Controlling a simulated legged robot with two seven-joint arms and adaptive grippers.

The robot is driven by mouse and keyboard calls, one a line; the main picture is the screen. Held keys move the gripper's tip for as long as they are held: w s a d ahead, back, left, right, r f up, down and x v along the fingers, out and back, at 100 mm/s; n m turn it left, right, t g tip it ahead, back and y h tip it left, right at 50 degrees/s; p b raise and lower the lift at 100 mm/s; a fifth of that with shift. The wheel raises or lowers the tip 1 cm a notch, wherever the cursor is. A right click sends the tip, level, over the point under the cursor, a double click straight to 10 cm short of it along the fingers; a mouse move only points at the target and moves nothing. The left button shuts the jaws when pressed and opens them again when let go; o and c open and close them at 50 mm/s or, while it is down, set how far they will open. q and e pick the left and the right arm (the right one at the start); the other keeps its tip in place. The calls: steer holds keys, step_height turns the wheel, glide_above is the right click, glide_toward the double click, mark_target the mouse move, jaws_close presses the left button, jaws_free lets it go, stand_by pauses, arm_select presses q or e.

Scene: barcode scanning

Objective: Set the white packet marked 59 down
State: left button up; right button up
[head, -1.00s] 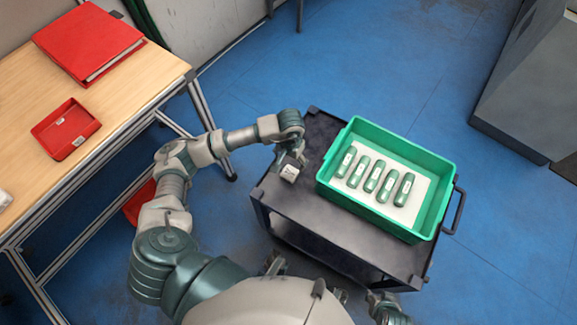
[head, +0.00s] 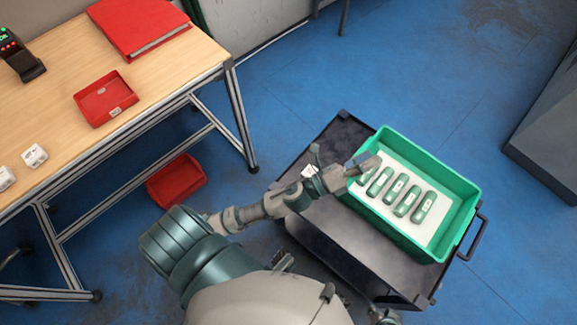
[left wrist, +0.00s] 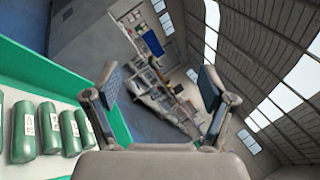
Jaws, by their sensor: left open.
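A small white packet (head: 309,171) lies on the left part of the dark cart top (head: 322,240), beside the green crate. Its dark marking is too small to read as a number. My left gripper (head: 345,156) is just right of the packet, with its fingers spread and nothing between them. One finger is close above the packet and the other reaches over the crate's left rim. In the left wrist view the open, empty fingers (left wrist: 160,78) point out across the room, and the packet does not show.
The green crate (head: 462,215) holds several green cylinders (head: 402,190) on a white sheet. The wooden table (head: 60,95) at left carries a red folder (head: 135,25), a red tray (head: 105,97), a dark scanner (head: 20,55) and other white packets (head: 34,155). A red bin (head: 176,182) is below.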

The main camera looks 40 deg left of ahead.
arm_select(q)
steer(key=s+a+f+n+g+y, duration=0.35)
steer(key=a+f+n+y, duration=0.85)
steer(key=n, duration=0.5)
steer(key=s+f+n+g, duration=0.2)
steer(key=s+f, duration=0.1)
steer(key=f, duration=0.1)
steer(key=s+a+f+n+g, duration=0.1)
steer(key=s+f+n+g, duration=0.2)
steer(key=s+f, duration=0.1)
steer(key=s+a+f+n+g, duration=0.1)
steer(key=s+f+n+g, duration=0.1)
steer(key=s+f, duration=0.1)
steer(key=shift+s+f+g+h, duration=0.25)
steer(key=shift+s+f+h, duration=0.05)
steer(key=shift+f, duration=0.35)
steer(key=s+d+f+n+g+h, duration=0.1)
steer(key=s+f+n+g, duration=0.3)
steer(key=s, duration=0.6)
steer(key=shift+s+d+g, duration=0.2)
steer(key=shift+s+g, duration=0.2)
steer(key=shift+g, duration=0.1)
steer(key=shift+a, duration=0.2)
